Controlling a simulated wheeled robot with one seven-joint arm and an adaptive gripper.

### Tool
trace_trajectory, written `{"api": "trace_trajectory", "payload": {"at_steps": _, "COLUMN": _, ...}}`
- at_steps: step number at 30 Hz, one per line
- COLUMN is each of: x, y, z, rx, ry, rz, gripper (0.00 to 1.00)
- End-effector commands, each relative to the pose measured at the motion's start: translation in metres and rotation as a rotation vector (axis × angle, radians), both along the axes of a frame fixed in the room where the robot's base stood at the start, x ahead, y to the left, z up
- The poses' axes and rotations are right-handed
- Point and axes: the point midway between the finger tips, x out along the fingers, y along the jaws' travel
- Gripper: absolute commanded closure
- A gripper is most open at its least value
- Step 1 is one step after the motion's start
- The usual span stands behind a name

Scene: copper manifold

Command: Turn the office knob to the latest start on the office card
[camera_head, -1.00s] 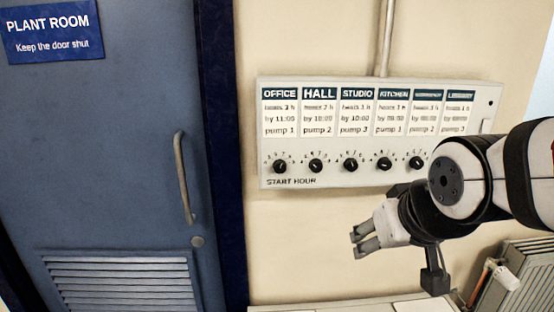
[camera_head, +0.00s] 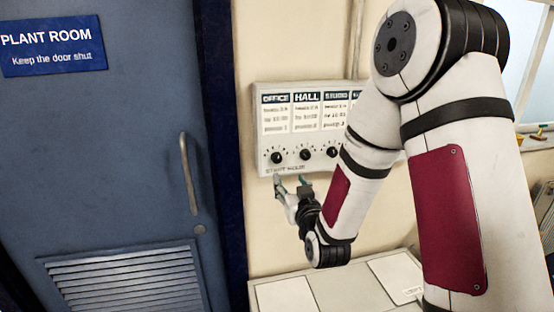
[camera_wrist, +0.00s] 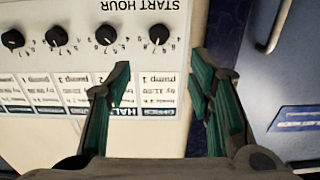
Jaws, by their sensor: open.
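The office knob (camera_head: 276,157) is a black dial at the left end of the knob row on the white panel. In the wrist view, which is upside down, the office knob (camera_wrist: 159,34) is beyond the fingertips, roughly between their lines. Its pointer is too small to read surely. The office card (camera_head: 276,117) is above it, with small lines seeming to read "by 11:00" and "pump 1". My gripper (camera_head: 290,181) is open and empty, just below the panel's lower edge, apart from the knob. Its green-padded fingers (camera_wrist: 160,72) show in the wrist view, partly covering the cards.
The hall knob (camera_head: 305,155) and studio knob (camera_head: 332,152) sit close to the right. My arm hides the panel's right part. A blue door with a handle (camera_head: 187,174) stands left. A pale worktop (camera_head: 330,295) lies below, with clear wall between.

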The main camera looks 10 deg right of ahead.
Motion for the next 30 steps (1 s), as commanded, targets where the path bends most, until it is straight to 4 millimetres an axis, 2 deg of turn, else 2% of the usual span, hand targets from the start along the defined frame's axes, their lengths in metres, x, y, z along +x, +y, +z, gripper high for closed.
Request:
{"api": "trace_trajectory", "payload": {"at_steps": 4, "x": 0.009, "y": -0.001, "z": 0.001, "rx": 0.002, "ry": -0.014, "rz": -0.003, "gripper": 0.52}}
{"api": "trace_trajectory", "payload": {"at_steps": 7, "x": 0.023, "y": -0.001, "z": 0.001, "rx": 0.003, "ry": -0.013, "rz": -0.003, "gripper": 0.52}}
{"api": "trace_trajectory", "payload": {"at_steps": 21, "x": 0.111, "y": -0.001, "z": 0.001, "rx": 0.002, "ry": -0.012, "rz": -0.003, "gripper": 0.52}}
{"api": "trace_trajectory", "payload": {"at_steps": 25, "x": 0.127, "y": 0.0, "z": 0.001, "rx": 0.001, "ry": -0.012, "rz": -0.002, "gripper": 0.52}}
{"api": "trace_trajectory", "payload": {"at_steps": 30, "x": 0.136, "y": 0.0, "z": 0.0, "rx": 0.001, "ry": -0.011, "rz": -0.002, "gripper": 0.52}}
